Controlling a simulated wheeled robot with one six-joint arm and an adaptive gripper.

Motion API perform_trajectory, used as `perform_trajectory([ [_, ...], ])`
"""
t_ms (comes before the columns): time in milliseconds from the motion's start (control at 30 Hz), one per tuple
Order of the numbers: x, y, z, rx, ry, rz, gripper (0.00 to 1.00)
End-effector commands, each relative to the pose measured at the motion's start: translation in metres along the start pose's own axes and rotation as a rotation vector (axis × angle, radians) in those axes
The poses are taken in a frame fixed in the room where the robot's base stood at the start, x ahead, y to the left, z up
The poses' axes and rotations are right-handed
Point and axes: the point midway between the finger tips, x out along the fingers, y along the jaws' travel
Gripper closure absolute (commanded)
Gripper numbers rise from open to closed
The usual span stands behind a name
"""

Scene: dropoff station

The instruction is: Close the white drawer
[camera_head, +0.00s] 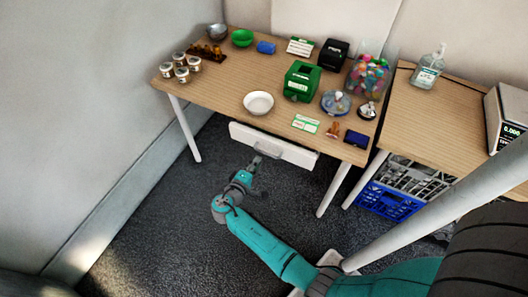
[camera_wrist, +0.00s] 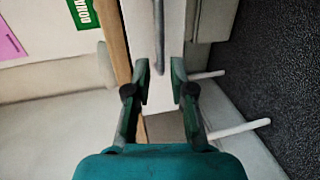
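The white drawer (camera_head: 298,155) is under the front edge of the wooden table; its front panel faces my arm. I cannot tell how far out it stands. In the wrist view its white front (camera_wrist: 177,25) runs down beside the table's wooden edge, with a grey bar handle (camera_wrist: 158,30) on it. My gripper (camera_head: 259,160) is just in front of the drawer, near the handle. In the wrist view my gripper (camera_wrist: 160,78) has its two fingers spread apart, with the handle's end showing between them. Contact with the handle is unclear.
The wooden table (camera_head: 215,88) holds a white bowl (camera_head: 258,102), a green box (camera_head: 301,81), jars and small items. Its white legs (camera_head: 185,130) stand either side of the drawer. A second table (camera_head: 435,115) with a blue crate (camera_head: 388,203) below is at right. Floor left is clear.

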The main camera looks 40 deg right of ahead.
Motion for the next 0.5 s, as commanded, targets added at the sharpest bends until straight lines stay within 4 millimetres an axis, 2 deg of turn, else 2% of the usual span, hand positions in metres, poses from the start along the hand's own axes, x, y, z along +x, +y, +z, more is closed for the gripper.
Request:
perform_trajectory([
  [33, 0.011, 0.001, 0.0, 0.001, -0.004, 0.0, 0.77],
  [233, 0.045, 0.001, 0.001, -0.001, -0.003, 0.0, 0.77],
  [500, 0.07, 0.0, 0.0, 0.0, 0.0, -0.001, 0.77],
])
